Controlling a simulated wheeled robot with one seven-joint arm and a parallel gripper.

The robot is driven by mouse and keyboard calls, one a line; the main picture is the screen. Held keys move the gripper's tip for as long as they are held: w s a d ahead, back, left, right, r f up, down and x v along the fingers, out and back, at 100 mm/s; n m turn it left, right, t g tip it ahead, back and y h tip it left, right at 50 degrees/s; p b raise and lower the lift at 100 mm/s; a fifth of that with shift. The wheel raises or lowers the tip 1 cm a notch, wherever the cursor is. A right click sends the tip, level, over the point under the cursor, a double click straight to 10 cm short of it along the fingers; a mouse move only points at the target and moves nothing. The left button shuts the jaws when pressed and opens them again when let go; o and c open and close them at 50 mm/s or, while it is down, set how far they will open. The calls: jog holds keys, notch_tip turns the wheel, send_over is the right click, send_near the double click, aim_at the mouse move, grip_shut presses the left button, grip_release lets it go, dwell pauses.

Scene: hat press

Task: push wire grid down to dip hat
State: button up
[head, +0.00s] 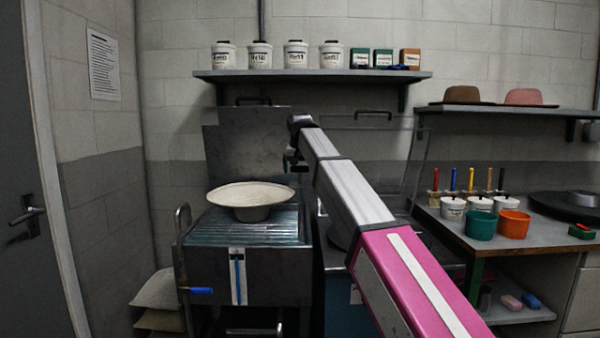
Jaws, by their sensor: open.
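A pale hat (252,193) lies crown down with its wide brim up, on the wire grid (215,228). The grid spans the top of a dark metal dip tank (205,272), and the part under the crown is hidden. The grid looks level near the tank's rim. My arm reaches in from the lower right. My gripper (291,163) is at its far end, above and just right of the hat's brim, and looks apart from it. The gripper is small and dark here, open, with nothing seen in it.
The raised metal lid (252,148) stands behind the tank. A blue-handled lever (200,290) and side rail are at its left front. A second station with a clear panel (395,160) is partly behind my arm. A workbench (470,233) with pots is at right.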

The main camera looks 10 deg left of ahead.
aim_at(300, 206)
jog(key=shift+x, duration=0.8)
jog(key=shift+c, duration=0.3)
jog(key=c, duration=1.2)
notch_tip(300, 206, down, 22)
jog(key=shift+s+f, duration=0.1)
jog(key=shift+f, duration=0.1)
jog(key=shift+c, duration=0.2)
jog(key=o, duration=1.3)
jog(key=shift+f, duration=0.1)
jog(key=v, duration=1.1)
